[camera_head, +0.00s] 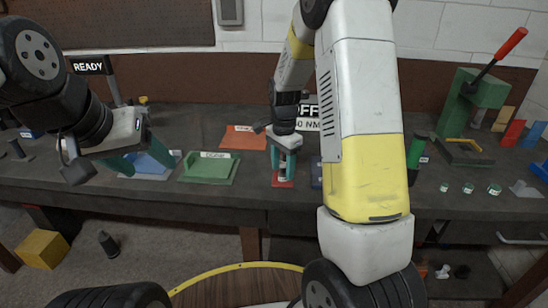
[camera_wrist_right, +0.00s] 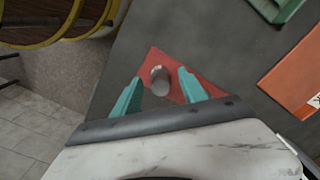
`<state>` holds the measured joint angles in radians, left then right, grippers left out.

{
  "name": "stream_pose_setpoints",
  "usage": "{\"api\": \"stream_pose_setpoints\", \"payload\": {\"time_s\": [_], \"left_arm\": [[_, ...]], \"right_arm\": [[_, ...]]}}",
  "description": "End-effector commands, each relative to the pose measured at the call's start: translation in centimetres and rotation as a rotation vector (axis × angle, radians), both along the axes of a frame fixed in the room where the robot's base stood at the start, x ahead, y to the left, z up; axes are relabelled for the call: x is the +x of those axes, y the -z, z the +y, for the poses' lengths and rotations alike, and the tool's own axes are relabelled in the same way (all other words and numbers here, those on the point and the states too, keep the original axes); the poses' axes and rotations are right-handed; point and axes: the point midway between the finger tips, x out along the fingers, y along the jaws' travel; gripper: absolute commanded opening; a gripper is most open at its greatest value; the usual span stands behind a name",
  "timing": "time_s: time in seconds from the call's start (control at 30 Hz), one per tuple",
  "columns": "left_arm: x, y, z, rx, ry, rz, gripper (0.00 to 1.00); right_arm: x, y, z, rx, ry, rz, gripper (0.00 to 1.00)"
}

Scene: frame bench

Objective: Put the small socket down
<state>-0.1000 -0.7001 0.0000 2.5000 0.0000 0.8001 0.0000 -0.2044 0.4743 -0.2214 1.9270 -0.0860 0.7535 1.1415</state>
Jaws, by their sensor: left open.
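The small socket, a grey metal cylinder (camera_wrist_right: 160,80), stands on a red pad (camera_wrist_right: 158,57). The pad also shows in the head view (camera_head: 283,184) near the front of the bench. My right gripper (camera_head: 284,172) points down over the pad; its teal fingers also show in the wrist view (camera_wrist_right: 160,82). They stand on both sides of the socket, with a gap visible on each side, so the gripper looks open. The fingers partly hide the socket in the head view. My left gripper (camera_head: 142,160) is open above the left part of the bench, near a blue tray (camera_head: 150,167).
A green tray (camera_head: 208,169) and an orange mat (camera_head: 242,138) lie left of my right gripper. A green press with a red lever (camera_head: 470,105) stands at the right. Several small green-and-white items (camera_head: 468,188) lie before it. My right arm hides the bench's middle.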

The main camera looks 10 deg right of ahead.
Motion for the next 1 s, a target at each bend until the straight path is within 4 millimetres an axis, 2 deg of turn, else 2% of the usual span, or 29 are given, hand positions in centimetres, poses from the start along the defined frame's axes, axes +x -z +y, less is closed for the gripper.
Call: {"api": "stream_pose_setpoints", "payload": {"time_s": [0.17, 0.27, 0.7, 0.9, 1.0], "left_arm": [[0.0, 0.0, 0.0, 0.000, 0.000, 0.000, 0.62], [0.0, 0.0, 0.0, 0.000, 0.000, 0.000, 0.62], [0.0, 0.0, 0.0, 0.000, 0.000, 0.000, 0.62], [0.0, 0.0, 0.0, 0.000, 0.000, 0.000, 0.62], [0.0, 0.0, 0.0, 0.000, 0.000, 0.000, 0.62]], "right_arm": [[0.0, -0.3, 0.0, 0.000, 0.000, -0.001, 0.50], [0.1, -1.2, 0.0, 0.000, 0.000, -0.004, 0.50], [0.1, -10.0, 0.0, 0.000, 0.000, -0.004, 0.50], [0.0, -12.1, 0.0, 0.001, -0.003, -0.002, 0.50], [-0.7, -13.2, 0.0, 0.015, -0.034, -0.021, 0.50]]}}
